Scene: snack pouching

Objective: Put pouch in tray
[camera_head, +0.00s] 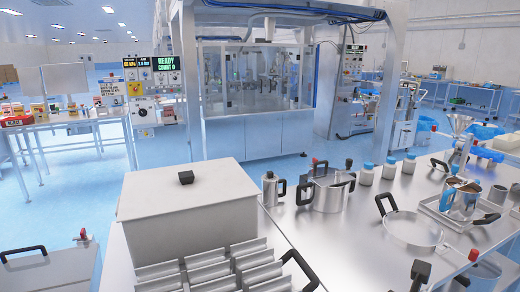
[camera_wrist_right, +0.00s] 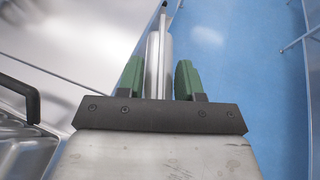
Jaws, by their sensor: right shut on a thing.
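In the right wrist view my right gripper (camera_wrist_right: 159,78) has its two green fingers on either side of a pale silvery thing (camera_wrist_right: 153,62), seen nearly edge-on. It looks like a pouch, and the gripper is shut on it. Blue floor shows to its right and a grey surface to its left. In the head view a silvery slotted tray (camera_head: 205,270) with several compartments stands at the bottom, in front of a large white lidded box (camera_head: 185,225). Neither gripper shows in the head view.
A steel table (camera_head: 310,235) on the right carries a pot (camera_head: 330,192), a metal canister (camera_head: 270,188), several white bottles with blue caps (camera_head: 390,168) and a round sieve (camera_head: 412,230). A black handle (camera_wrist_right: 20,97) is at the left of the wrist view. Blue floor (camera_wrist_right: 240,60) lies open there.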

